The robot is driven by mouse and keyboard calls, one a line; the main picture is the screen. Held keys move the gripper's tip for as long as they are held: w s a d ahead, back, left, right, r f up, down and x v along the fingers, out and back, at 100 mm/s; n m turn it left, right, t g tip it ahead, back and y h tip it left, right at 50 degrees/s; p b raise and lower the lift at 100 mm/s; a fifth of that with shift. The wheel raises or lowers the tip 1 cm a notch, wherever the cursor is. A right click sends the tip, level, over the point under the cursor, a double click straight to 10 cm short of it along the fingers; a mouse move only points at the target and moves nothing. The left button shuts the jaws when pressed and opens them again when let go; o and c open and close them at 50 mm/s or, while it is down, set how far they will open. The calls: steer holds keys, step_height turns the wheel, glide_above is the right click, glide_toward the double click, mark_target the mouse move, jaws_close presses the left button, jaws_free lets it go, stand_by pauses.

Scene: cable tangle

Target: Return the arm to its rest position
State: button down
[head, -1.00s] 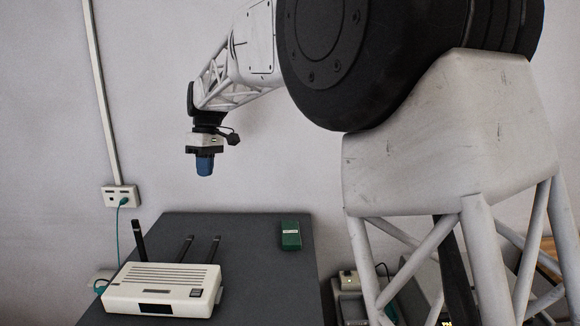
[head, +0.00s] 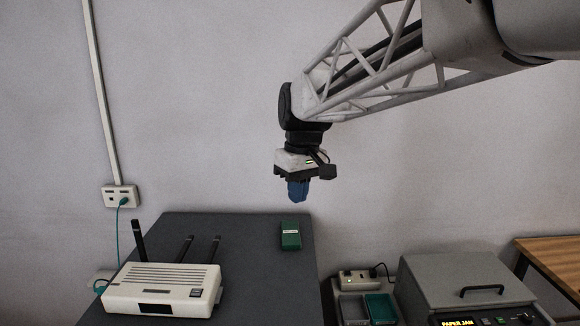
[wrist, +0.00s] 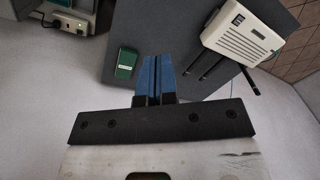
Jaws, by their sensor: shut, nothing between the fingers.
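My gripper (head: 298,191) hangs in the air, pointing down, above and behind the back right part of the dark table in the head view. Its blue fingers are together with nothing between them. The wrist view also shows the closed blue fingers (wrist: 155,72). The forearm reaches in from the upper right. The gripper is clear of everything around it.
A white router (head: 165,285) with black antennas stands on the dark table (head: 265,285). A green box (head: 290,236) lies near its back right. A wall outlet (head: 121,196) holds a teal cable. A grey printer-like machine (head: 465,280) and a power strip (head: 360,280) stand right.

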steer(key=s+d+f+m+t, duration=0.1)
steer(key=s+d+f, duration=0.3)
steer(key=s, duration=0.4)
steer(key=s+d+f+m+t, duration=0.1)
steer(key=s+d+f+m, duration=0.3)
steer(key=s+d, duration=0.3)
steer(key=s+d+f+m, duration=0.2)
steer(key=s+d+f, duration=0.2)
steer(key=s, duration=0.7)
steer(key=shift+s+d+f+t+h, duration=0.25)
steer(key=shift+d+f+t+h, duration=0.15)
steer(key=shift+d, duration=0.55)
